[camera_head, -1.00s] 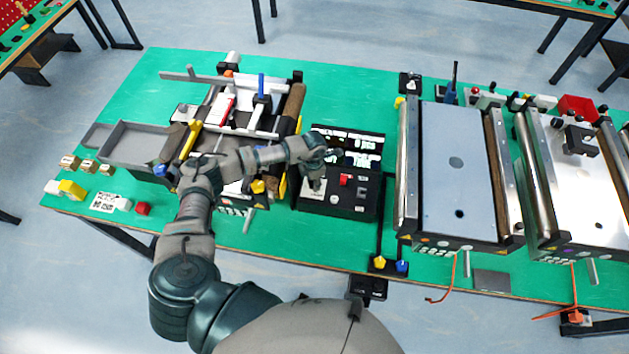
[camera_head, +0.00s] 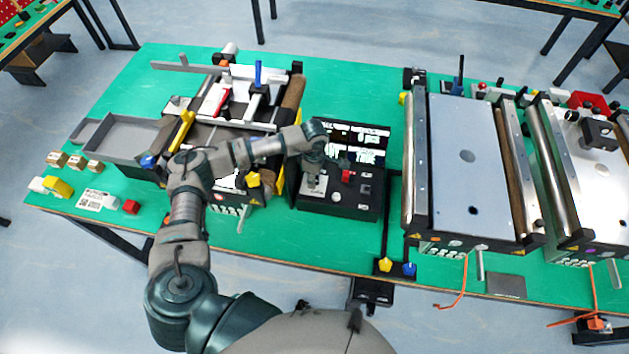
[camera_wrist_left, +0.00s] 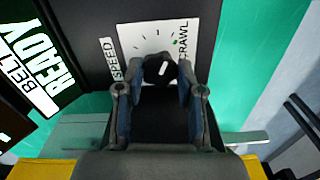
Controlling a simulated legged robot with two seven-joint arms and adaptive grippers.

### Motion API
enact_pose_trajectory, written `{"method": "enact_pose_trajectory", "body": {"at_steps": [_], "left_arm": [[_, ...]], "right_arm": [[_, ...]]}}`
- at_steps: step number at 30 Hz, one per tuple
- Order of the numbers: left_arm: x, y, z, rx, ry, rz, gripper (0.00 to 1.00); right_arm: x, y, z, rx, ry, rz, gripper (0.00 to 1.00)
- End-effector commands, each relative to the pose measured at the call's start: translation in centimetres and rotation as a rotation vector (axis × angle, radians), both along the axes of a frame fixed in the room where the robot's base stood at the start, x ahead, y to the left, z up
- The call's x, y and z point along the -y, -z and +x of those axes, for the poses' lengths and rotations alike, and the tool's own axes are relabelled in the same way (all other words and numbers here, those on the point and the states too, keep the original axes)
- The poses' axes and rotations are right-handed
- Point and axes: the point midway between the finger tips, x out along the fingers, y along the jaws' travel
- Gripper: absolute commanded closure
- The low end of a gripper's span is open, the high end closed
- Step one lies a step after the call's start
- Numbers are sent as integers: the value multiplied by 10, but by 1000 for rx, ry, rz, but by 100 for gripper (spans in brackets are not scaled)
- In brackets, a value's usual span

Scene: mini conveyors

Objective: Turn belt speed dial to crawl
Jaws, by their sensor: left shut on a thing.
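The black belt speed dial (camera_wrist_left: 160,69) is on a white scale plate (camera_wrist_left: 140,38) marked with ticks, with "SPEED" on the left and "CRAWL" on the right in the left wrist view. Its white pointer line tilts up and slightly right; the exact setting is hard to tell. My left gripper (camera_wrist_left: 160,82) has its two fingers closed on either side of the dial. In the head view, the left gripper (camera_head: 313,184) reaches down onto the black control box (camera_head: 340,205), hiding the dial. My right gripper is not in view.
A red switch (camera_head: 347,176) stands on the box right of the gripper. A display (camera_head: 358,145) is behind it. A mini conveyor (camera_head: 465,165) stands to the right, and a grey tray (camera_head: 122,140) lies left. Green table is free in front of the box.

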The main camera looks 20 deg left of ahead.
Motion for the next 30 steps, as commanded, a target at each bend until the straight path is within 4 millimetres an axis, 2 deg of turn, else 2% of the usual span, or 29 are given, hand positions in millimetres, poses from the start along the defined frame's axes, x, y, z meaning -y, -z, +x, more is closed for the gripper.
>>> {"method": "enact_pose_trajectory", "body": {"at_steps": [3, 12, 30], "left_arm": [[0, 3, 1, 3, 94, 0, 98], [0, 1, 1, 3, 272, 0, 98], [0, -2, 1, 4, 354, -1, 98]], "right_arm": [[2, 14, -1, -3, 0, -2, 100], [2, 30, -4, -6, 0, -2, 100], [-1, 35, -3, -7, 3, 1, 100]]}}
